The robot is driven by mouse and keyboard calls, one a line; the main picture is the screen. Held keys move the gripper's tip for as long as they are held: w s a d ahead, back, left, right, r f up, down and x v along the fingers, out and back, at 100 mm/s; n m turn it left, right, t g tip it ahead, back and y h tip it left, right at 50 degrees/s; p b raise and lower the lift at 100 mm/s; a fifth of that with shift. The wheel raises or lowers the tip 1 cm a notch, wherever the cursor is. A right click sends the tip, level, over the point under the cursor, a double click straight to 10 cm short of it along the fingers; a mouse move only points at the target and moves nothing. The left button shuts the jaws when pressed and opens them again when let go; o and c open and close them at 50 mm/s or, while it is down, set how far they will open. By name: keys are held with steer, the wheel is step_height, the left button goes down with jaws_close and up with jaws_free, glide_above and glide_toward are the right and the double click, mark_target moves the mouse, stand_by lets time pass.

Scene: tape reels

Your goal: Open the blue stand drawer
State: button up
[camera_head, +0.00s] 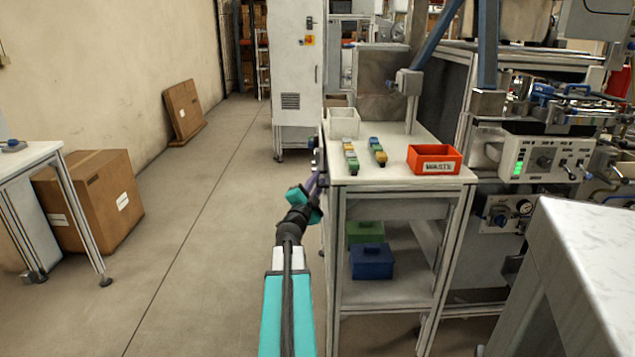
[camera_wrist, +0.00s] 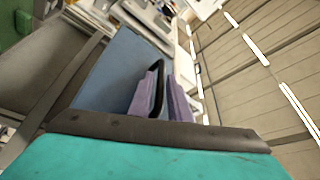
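In the wrist view a plain blue panel (camera_wrist: 115,72) fills the space ahead of my gripper; it looks like the front of the blue drawer. A black curved handle (camera_wrist: 159,68) stands out from it. The two purple fingers of my gripper (camera_wrist: 163,82) lie on either side of the handle, close to it. I cannot tell whether they press on it. In the head view my gripper (camera_head: 318,180) is low beside the left front corner of the white stand (camera_head: 395,172). The drawer front is not visible there.
On the stand top are an orange WASTE bin (camera_head: 434,159), a white bin (camera_head: 343,123) and small coloured reels (camera_head: 378,152). A blue box (camera_head: 371,261) and a green box (camera_head: 365,232) sit on its lower shelf.

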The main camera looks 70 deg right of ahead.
steer(key=shift+d+r, duration=0.1)
steer(key=shift+d, duration=0.3)
jaws_close()
